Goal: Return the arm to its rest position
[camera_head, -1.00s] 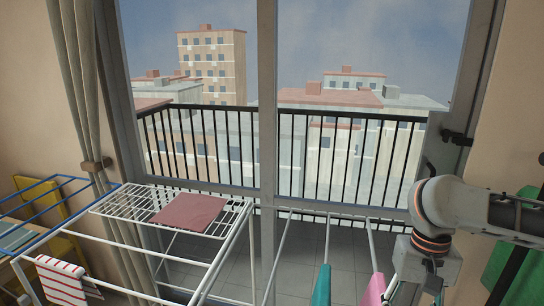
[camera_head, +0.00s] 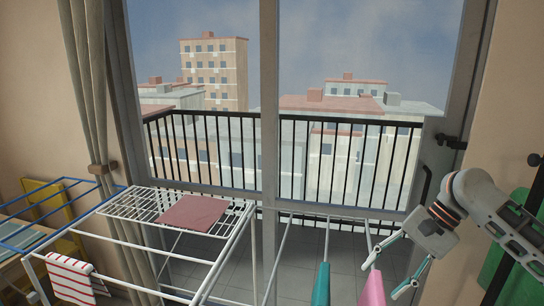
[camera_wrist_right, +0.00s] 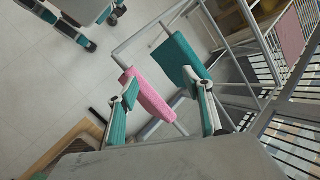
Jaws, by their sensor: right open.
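My right arm (camera_head: 490,205) comes in from the right side of the head view. My right gripper (camera_head: 381,278) points down and to the left, its two teal-lined fingers spread apart with nothing held. In the right wrist view its fingers (camera_wrist_right: 160,77) are also apart. A pink cloth (camera_head: 374,290) hangs on a rack rail close to the fingertips in the head view. It also shows beyond the fingers in the wrist view (camera_wrist_right: 152,97). A teal cloth (camera_head: 321,285) hangs to its left. Whether the fingers touch any cloth cannot be told. My left gripper is not in view.
A white drying rack (camera_head: 120,207) holds a dark red folded cloth (camera_head: 193,213) and a red-striped towel (camera_head: 70,278). A blue rack (camera_head: 50,233) stands at far left. The window frame (camera_head: 269,120) and balcony railing lie behind. A green cloth (camera_head: 520,250) hangs at far right.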

